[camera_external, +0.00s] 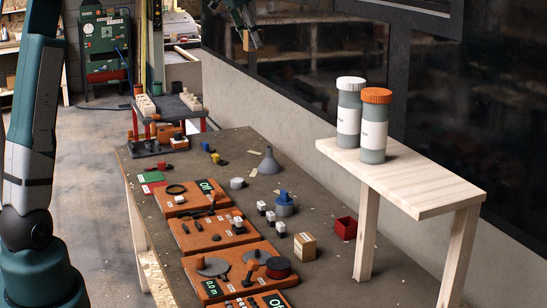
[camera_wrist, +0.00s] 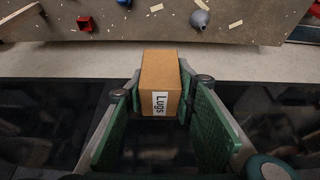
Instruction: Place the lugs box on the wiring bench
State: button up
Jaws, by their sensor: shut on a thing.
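The lugs box (camera_wrist: 159,72) is a small brown carton with a white "Lugs" label, seen in the wrist view. My gripper (camera_wrist: 163,88) is shut on it, with a green finger on each side. In the external view my gripper (camera_external: 247,30) is high at the top, and the box (camera_external: 246,41) shows small below it, held in the air. A long dark-topped bench (camera_external: 245,150) with orange panels fills the middle of the external view. No label shows which surface is the wiring bench. The bench top (camera_wrist: 120,22) also shows along the top of the wrist view.
A raised wooden shelf (camera_external: 430,190) on the right carries a white-capped jar (camera_external: 349,115) and an orange-capped jar (camera_external: 375,125). The bench holds a funnel (camera_external: 269,163), a red bin (camera_external: 346,228), another small carton (camera_external: 305,247) and several small parts. Some bare bench lies beside the funnel.

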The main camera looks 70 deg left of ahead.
send_over(260, 195)
jog(key=s, duration=0.2)
notch_tip(260, 195, down, 43)
jog(key=shift+w+f, duration=0.15)
jog(key=shift+f, duration=0.05)
jog(key=shift+f, duration=0.1)
jog(key=shift+f+b, duration=0.3)
jog(key=shift+f, duration=2.75)
jog(key=shift+f, duration=1.85)
jog(key=shift+f+b, duration=0.2)
jog(key=shift+b, duration=0.15)
jog(key=o, duration=1)
jog(key=shift+c, duration=0.2)
